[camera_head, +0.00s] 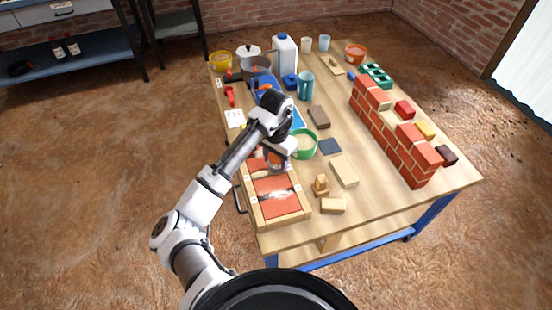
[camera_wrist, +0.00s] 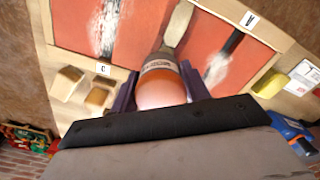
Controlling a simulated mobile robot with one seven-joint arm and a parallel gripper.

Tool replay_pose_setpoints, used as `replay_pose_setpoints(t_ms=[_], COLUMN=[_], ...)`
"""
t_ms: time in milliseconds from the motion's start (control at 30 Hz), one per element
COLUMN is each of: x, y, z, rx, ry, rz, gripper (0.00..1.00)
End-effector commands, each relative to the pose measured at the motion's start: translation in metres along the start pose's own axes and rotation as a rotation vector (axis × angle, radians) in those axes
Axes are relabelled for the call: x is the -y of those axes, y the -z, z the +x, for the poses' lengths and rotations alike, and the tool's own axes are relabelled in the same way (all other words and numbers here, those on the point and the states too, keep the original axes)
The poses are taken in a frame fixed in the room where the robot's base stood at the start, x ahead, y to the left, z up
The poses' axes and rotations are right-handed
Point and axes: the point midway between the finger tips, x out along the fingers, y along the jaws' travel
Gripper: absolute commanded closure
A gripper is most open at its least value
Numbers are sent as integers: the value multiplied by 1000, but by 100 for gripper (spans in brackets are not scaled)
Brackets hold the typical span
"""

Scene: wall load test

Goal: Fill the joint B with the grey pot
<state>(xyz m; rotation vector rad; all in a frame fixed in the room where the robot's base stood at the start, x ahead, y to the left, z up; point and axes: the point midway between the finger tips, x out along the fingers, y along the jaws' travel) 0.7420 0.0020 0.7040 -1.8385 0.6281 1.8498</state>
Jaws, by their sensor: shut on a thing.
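My gripper (camera_wrist: 160,88) is shut on a small pot (camera_wrist: 158,64) with a grey band and a pinkish rounded end towards the wrist camera. The pot is held over the middle of a wooden-framed panel (camera_head: 282,219) of orange-red slabs. In the wrist view, a pale cream strip (camera_wrist: 179,22) runs from beyond the pot between two slabs; I cannot tell whether it is filler in the joint. A dark joint (camera_wrist: 231,42) lies right by label A, and a whitish joint (camera_wrist: 107,28) left above label C. Label B is hidden. The pot's mouth is hidden.
A brick wall (camera_head: 392,130) stands along the table's right side. A green bowl (camera_head: 304,143) is close to my gripper's right. Wooden blocks (camera_head: 344,171) lie right of the panel. A white jug (camera_head: 285,52) and several pots crowd the far end.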

Motion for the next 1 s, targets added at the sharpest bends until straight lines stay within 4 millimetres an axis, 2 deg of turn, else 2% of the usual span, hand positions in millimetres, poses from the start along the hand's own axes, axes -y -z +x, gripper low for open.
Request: replay_pose_setpoints(t_ms=[33, 100, 700, 1000], x=[0, 0, 0, 0], y=[0, 0, 0, 0], z=[-9, -16, -63, -64], rx=[-2, -2, -3, -3], ry=[1, 1, 2, 2], rz=[0, 0, -1, 0], gripper=[78, 78, 78, 78])
